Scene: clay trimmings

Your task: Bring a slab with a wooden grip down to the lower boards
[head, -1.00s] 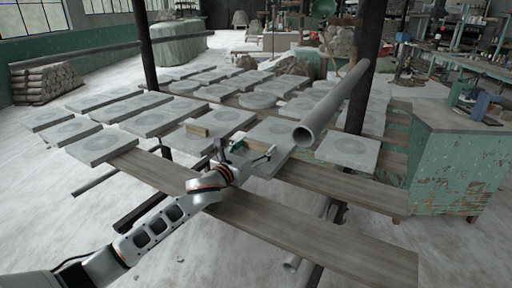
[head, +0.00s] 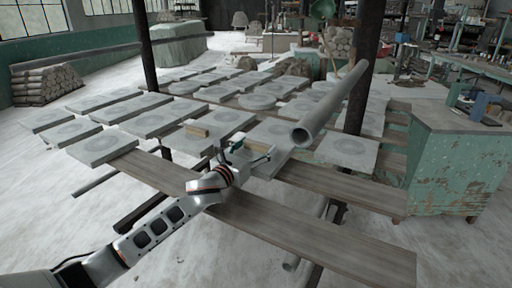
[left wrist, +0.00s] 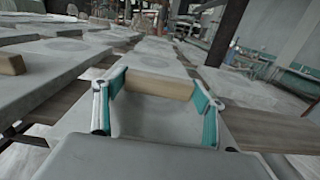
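My left gripper (head: 243,157) is over a grey slab (head: 282,157) in the middle of the rack. In the left wrist view its teal-padded fingers (left wrist: 159,84) are spread wide. The slab's pale wooden grip (left wrist: 157,86) shows between the fingertips, its ends close to both pads; I cannot tell whether they touch. A second wooden grip (head: 197,131) sits on the neighbouring slab to the left and shows at the left wrist view's edge (left wrist: 10,64). Bare wooden boards (head: 310,232) run along the front, below the slabs. My right gripper is not seen.
A grey pipe (head: 335,102) slants over the rack's right side by a dark post (head: 362,75). Many other slabs (head: 98,146) cover the rack. A worn green cabinet (head: 450,170) stands at the right. The front boards are clear apart from my arm.

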